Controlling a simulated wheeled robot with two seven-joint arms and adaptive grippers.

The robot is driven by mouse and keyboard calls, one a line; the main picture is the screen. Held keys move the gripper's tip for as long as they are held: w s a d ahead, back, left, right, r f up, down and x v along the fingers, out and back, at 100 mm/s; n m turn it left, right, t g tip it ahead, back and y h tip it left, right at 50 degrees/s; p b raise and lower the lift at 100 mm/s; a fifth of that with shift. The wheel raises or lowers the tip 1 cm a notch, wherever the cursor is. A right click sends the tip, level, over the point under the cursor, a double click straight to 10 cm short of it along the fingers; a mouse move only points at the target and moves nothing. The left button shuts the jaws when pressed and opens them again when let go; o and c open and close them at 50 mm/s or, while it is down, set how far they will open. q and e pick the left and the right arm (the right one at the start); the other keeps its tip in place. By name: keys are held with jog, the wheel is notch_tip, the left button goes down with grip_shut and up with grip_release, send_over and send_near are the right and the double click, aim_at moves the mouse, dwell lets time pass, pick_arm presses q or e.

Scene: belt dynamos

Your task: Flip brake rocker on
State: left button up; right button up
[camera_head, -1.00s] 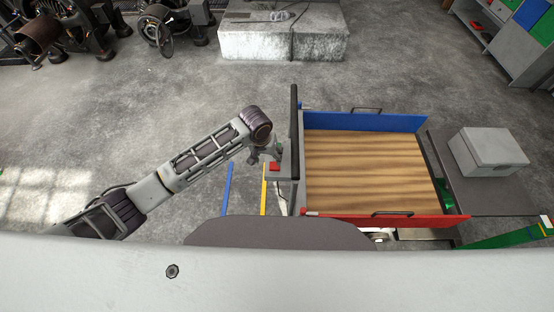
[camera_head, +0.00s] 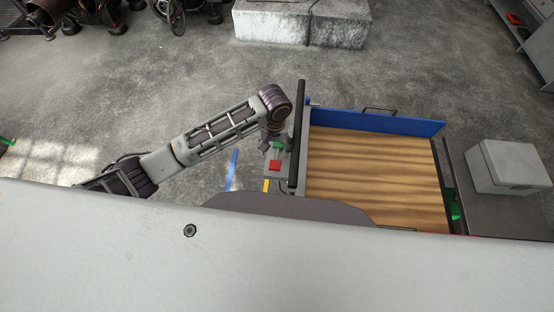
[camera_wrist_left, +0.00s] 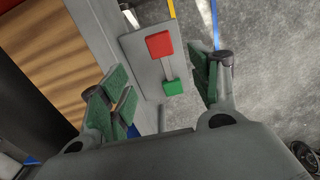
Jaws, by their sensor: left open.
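The brake rocker is a grey plate (camera_head: 272,175) with a red pad (camera_head: 275,165) and a green pad (camera_head: 278,145), mounted on the left side of the wooden-floored bed. In the left wrist view the red pad (camera_wrist_left: 159,44) is farther and the green pad (camera_wrist_left: 173,88) is nearer, joined by a thin bar. My left gripper (camera_wrist_left: 160,92) is open and empty, its green-padded fingers on either side of the green pad's line of view. I cannot tell whether it touches the pad. In the head view my left gripper (camera_head: 270,147) is beside the green pad, partly hidden by its wrist. My right gripper is out of view.
The bed (camera_head: 375,175) has a blue side wall (camera_head: 385,122) and a dark upright bar (camera_head: 299,130) next to the rocker. A grey box (camera_head: 508,166) stands to the right. A concrete block (camera_head: 300,22) lies far back; open floor is on the left.

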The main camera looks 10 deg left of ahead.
aim_at(275, 164)
pick_arm(q)
jog(key=shift+s, duration=0.1)
jog(key=shift+f, duration=0.1)
jog(key=shift+f, duration=5.85)
jog(key=shift+p, duration=0.3)
grip_shut()
